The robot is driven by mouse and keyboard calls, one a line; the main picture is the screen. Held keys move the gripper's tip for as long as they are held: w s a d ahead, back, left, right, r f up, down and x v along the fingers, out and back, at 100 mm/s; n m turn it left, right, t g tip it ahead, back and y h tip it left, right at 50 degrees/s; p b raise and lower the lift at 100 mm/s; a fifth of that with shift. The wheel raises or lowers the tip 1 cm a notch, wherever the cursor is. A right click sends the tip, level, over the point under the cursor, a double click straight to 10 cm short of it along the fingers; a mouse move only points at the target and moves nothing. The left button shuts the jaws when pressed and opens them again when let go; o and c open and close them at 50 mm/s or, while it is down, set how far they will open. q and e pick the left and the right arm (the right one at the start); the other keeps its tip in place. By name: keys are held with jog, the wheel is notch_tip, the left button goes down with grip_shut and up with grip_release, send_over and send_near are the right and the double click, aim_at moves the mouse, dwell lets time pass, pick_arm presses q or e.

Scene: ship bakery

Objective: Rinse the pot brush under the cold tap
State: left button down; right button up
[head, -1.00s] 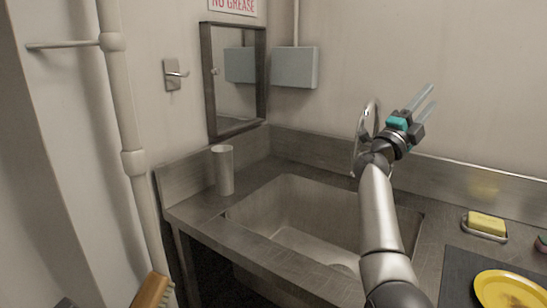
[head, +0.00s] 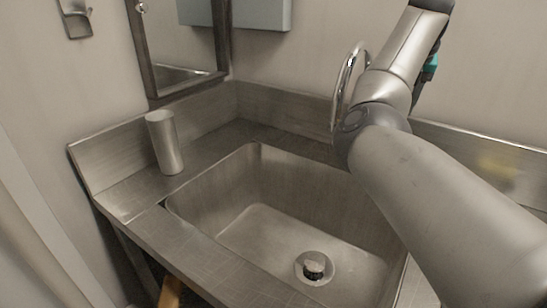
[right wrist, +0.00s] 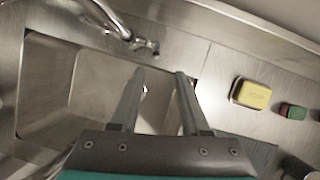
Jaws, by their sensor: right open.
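The curved chrome tap (head: 343,88) stands behind the steel sink (head: 230,205) in the head view. In the right wrist view the tap (right wrist: 108,20) reaches in from the top, with a small fitting (right wrist: 145,44) at its end. My right gripper (right wrist: 160,74) is open and empty, with its fingers pointing towards the fitting. In the head view it is mostly hidden behind my right arm. A light-brown wooden piece (head: 171,293), perhaps the pot brush, shows at the bottom edge below the counter. My left gripper is out of view.
A metal cup (head: 165,143) stands on the counter left of the sink. The basin is empty, with a drain (head: 314,268) in its floor. A yellow sponge (right wrist: 254,95) in a dish and a green-and-red block (right wrist: 292,111) lie on the right counter. A framed mirror (head: 183,50) hangs behind.

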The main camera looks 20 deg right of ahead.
jog(key=x, duration=0.7)
jog(key=b+x, duration=0.1)
jog(key=x, duration=0.3)
jog(key=shift+w+a+f, duration=0.25)
jog(key=shift+a+f, duration=0.05)
jog(key=shift+f, duration=0.1)
grip_shut()
dwell(0.9)
